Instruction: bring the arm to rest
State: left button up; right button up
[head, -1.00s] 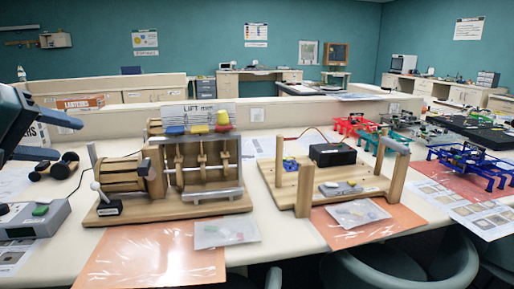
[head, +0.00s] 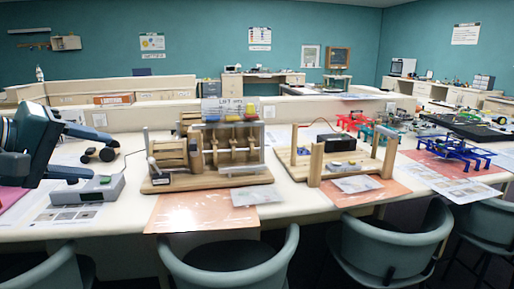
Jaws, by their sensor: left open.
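My left gripper (head: 98,157) is at the left edge of the head view, dark blue-grey, with its two fingers spread and pointing right. My right gripper is not in view.
A wooden lift machine (head: 208,158) stands on the long white table (head: 125,222), with a second wooden rig (head: 333,157) to its right. Blue (head: 455,150) and red frames stand farther right. Several teal chairs (head: 229,268) line the front edge.

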pick_arm(q)
jog(key=d+f+n+h+p, duration=0.2)
jog(key=d+f+n+h, duration=0.2)
jog(key=d+n+h, duration=0.35)
jog(key=d+f+n+h+p, duration=0.35)
jog(key=d+n, duration=0.45)
jog(key=n, duration=0.3)
notch_tip(320, 180, down, 17)
jog(key=s+a+n+t+y+p, duration=0.1)
jog(key=n+t+y+p, duration=0.3)
jog(key=n, duration=1.1)
jog(key=s+a+n+t+y+b, duration=0.15)
jog(key=n+y, duration=0.55)
jog(key=n, duration=0.8)
jog(key=s+d+f+n+g+y+p, duration=0.2)
jog(key=s+f+n+g, duration=0.4)
jog(key=s+f+n, duration=0.6)
jog(key=shift+s+d+f+n+y, duration=0.15)
jog(key=shift+s+f+n+y, duration=0.25)
jog(key=shift+f, duration=0.55)
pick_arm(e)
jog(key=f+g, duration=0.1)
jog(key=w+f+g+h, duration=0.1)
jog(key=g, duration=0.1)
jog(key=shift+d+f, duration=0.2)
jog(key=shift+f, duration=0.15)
